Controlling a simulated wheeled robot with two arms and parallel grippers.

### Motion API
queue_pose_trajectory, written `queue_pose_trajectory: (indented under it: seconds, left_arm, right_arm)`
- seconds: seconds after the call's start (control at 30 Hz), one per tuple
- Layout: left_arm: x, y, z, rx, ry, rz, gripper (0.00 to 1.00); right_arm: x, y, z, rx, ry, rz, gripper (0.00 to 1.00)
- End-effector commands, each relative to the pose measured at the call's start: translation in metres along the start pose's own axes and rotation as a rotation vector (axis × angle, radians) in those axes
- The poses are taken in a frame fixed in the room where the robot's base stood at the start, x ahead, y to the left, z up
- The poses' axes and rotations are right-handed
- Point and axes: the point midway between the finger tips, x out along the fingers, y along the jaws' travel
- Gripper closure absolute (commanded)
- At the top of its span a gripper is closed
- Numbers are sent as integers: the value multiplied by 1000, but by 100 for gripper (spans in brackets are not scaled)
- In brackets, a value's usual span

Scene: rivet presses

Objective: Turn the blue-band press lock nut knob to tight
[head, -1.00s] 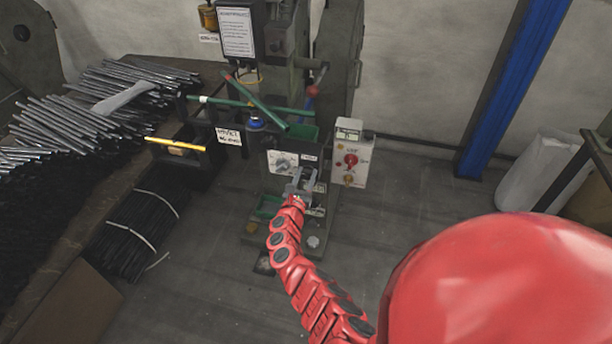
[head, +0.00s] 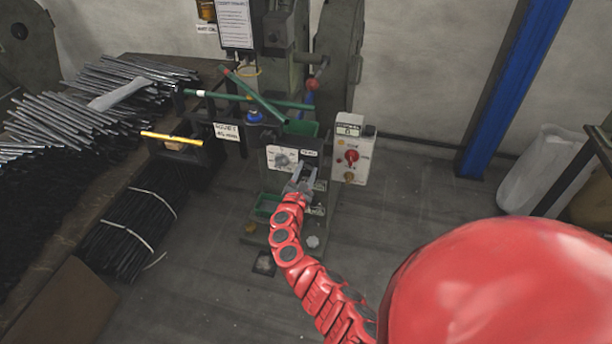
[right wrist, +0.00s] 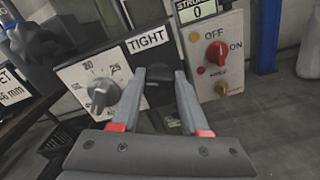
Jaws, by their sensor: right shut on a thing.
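The press (head: 287,90) stands against the back wall, with a white dial panel on its front. In the right wrist view, the dark lock nut knob (right wrist: 159,90) sits below a white "TIGHT" label (right wrist: 146,40). My right gripper (right wrist: 160,82) is shut on this knob, one grey finger on each side. The fingers hide part of the knob, and its exact turn is hard to read. In the head view my right gripper (head: 300,176) reaches the front of the press. My left gripper is not in view.
A grey numbered dial (right wrist: 102,95) is left of the knob. A control box (right wrist: 217,55) with a red switch, marked OFF and ON, is close on the right. Its counter reads 0. A bench with metal rods (head: 70,115) stands left. Floor is clear at front right.

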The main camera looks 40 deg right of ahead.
Motion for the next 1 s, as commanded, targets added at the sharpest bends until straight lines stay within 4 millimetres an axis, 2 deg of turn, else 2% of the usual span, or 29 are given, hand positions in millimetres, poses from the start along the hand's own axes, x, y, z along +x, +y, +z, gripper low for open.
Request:
queue_pose_trajectory:
  seconds: [0.03,1.0]
  left_arm:
    - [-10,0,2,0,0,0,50]
    - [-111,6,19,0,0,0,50]
  right_arm:
    - [0,-3,-5,45,0,0,100]
    - [0,-5,-7,937,2,1,100]
